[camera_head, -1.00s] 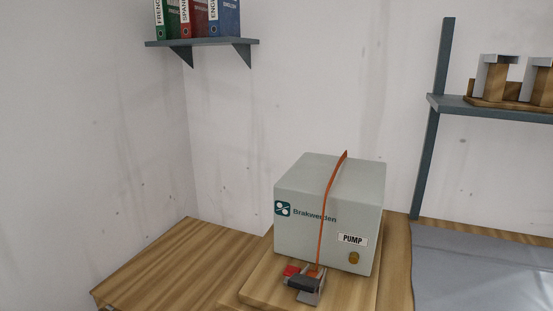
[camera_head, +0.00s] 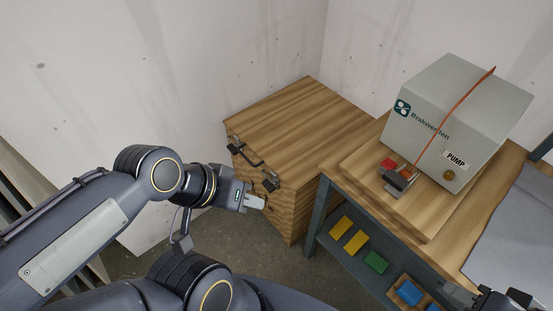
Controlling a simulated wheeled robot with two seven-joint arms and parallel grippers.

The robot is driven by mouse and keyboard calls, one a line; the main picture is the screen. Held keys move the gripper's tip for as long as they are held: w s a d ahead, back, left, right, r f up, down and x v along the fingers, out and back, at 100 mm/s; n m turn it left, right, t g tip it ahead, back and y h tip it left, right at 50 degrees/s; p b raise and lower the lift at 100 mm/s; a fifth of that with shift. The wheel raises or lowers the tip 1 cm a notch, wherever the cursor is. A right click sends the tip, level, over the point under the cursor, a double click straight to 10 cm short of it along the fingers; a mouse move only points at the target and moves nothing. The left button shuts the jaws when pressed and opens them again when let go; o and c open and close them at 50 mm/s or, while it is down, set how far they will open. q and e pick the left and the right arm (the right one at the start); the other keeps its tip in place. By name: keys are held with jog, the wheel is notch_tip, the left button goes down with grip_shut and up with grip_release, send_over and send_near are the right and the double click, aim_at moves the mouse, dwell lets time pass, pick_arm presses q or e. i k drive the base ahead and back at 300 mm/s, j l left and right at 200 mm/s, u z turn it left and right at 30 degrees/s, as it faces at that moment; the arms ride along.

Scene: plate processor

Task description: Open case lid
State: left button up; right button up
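The wooden case (camera_head: 300,120) stands in the middle of the view with its lid down. Its front carries a black handle (camera_head: 249,157) between two dark metal latches, one at the left (camera_head: 234,142) and one at the right (camera_head: 271,182). I cannot tell whether the latches are fastened. My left gripper (camera_head: 256,203) is just in front of the case front, near and below the right latch, with nothing visible in it. Its finger gap is too small to judge. My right gripper (camera_head: 462,296) shows only partly at the bottom right edge, far from the case.
Right of the case is a wooden bench (camera_head: 480,245) with a grey PUMP box (camera_head: 440,115) on a wooden board, an orange strap over it. A grey cloth (camera_head: 520,235) lies further right. Yellow, green and blue blocks sit on the shelf (camera_head: 345,262) below. White walls stand behind.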

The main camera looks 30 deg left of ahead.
aim_at(294, 129)
jog(key=j+u, duration=0.1)
jog(key=j, duration=0.3)
jog(key=i+j+u, duration=0.15)
jog(key=j, duration=0.25)
jog(key=j+u, duration=0.1)
jog(key=j, duration=0.25)
jog(key=i+j+u, duration=0.1)
jog(key=j, duration=0.3)
jog(key=i, duration=0.05)
